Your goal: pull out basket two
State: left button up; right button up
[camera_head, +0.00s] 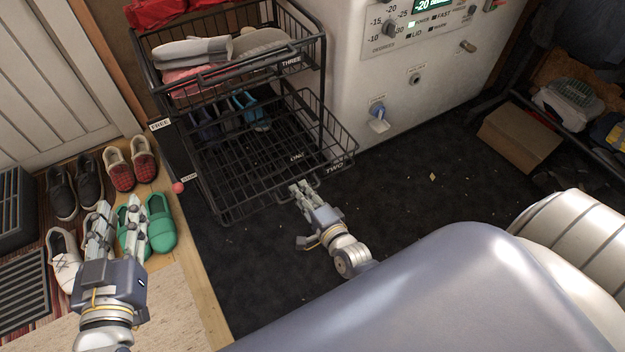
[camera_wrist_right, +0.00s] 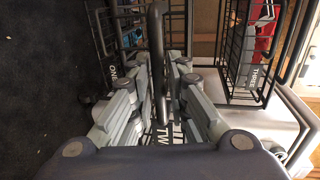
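Basket two (camera_head: 345,150) is a black wire basket low in the rack, with a "TWO" label on its front. It sticks out past the upper basket, and its wire floor looks mostly bare. My right gripper (camera_head: 300,188) is at its front edge. In the right wrist view, a dark handle bar (camera_wrist_right: 156,40) of the basket runs between the right fingers (camera_wrist_right: 163,68), which appear closed around it. Exact finger contact is hard to see. My left gripper (camera_head: 118,212) is open and empty above the shoes at the left.
A "ONE" label (camera_head: 297,157) shows behind basket two's front. A white freezer (camera_head: 350,90) stands right of the rack. Shoes (camera_head: 130,160) line the left floor. A cardboard box (camera_head: 520,135) is at right. Dark floor (camera_head: 440,190) between is mostly clear.

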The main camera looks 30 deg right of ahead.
jog(key=v, duration=1.1)
jog(key=shift+s, duration=0.1)
